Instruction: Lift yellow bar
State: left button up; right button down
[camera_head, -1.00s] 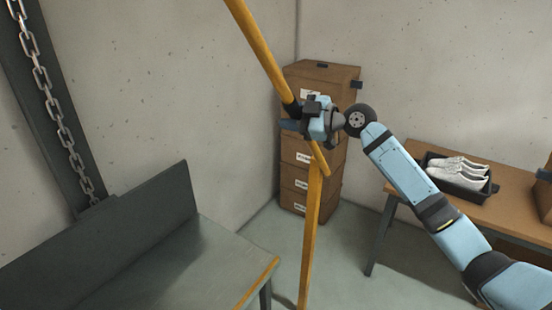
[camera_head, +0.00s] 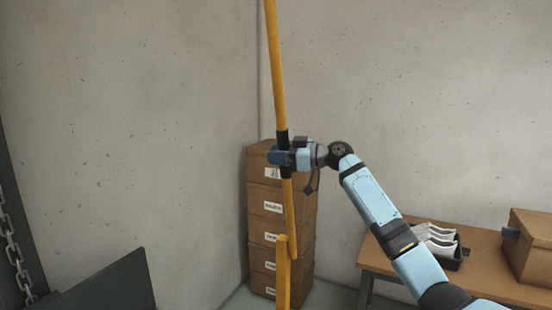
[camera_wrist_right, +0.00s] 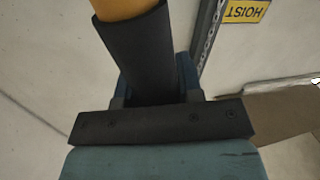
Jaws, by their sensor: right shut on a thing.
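The yellow bar (camera_head: 275,65) stands nearly upright in the head view, its upper end running out of the top of the picture. It has a black grip sleeve (camera_head: 281,140) partway down, and its lower end overlaps the top of a yellow post (camera_head: 283,270). My right gripper (camera_head: 280,157) is shut on the bar at the black sleeve. In the right wrist view the sleeve (camera_wrist_right: 138,50) lies between my jaws, with yellow of the bar (camera_wrist_right: 122,8) above it. My left gripper is not in view.
Stacked cardboard boxes (camera_head: 265,200) stand behind the bar in the corner. A wooden table (camera_head: 400,262) at right bears a black tray (camera_head: 455,262) with white shoes and a box (camera_head: 530,245). A chain (camera_head: 12,245) hangs at far left by a dark panel (camera_head: 110,290).

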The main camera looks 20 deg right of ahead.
jog(key=c, duration=0.8)
grip_release()
jog(key=b+v, duration=0.3)
jog(key=v, duration=1)
jog(key=shift+s+d, duration=0.25)
jog(key=shift+d, duration=0.05)
